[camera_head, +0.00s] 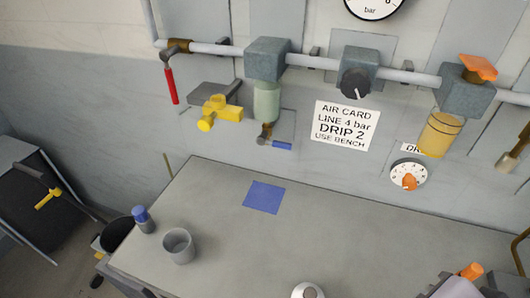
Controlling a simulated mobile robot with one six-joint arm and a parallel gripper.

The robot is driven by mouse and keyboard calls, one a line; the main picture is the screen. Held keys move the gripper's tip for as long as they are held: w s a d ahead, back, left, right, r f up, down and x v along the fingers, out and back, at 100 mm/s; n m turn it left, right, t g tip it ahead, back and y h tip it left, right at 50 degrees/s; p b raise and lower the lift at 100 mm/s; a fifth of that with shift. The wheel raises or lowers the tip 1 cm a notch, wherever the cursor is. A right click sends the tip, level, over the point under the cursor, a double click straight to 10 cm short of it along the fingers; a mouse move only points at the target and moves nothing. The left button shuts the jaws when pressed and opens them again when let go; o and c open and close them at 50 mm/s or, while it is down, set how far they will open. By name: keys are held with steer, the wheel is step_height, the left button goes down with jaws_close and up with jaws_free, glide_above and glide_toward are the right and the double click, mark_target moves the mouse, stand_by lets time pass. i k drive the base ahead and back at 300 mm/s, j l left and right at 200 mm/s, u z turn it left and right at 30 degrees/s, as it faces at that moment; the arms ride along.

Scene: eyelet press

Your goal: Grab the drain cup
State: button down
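A grey, open-topped cup (178,247), which looks like the drain cup, stands upright on the left part of the grey bench (225,220). It appears empty, though its bottom is hard to make out.
A blue-capped small bottle (143,220) stands just left of the cup. A blue square (264,197) lies flat behind it to the right. A pale round object (307,291) is at the bottom edge. Air-line units and valves (267,60) hang on the wall above. The bench middle is clear.

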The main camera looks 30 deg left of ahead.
mark_target(178, 243)
steer(key=u, duration=2.35)
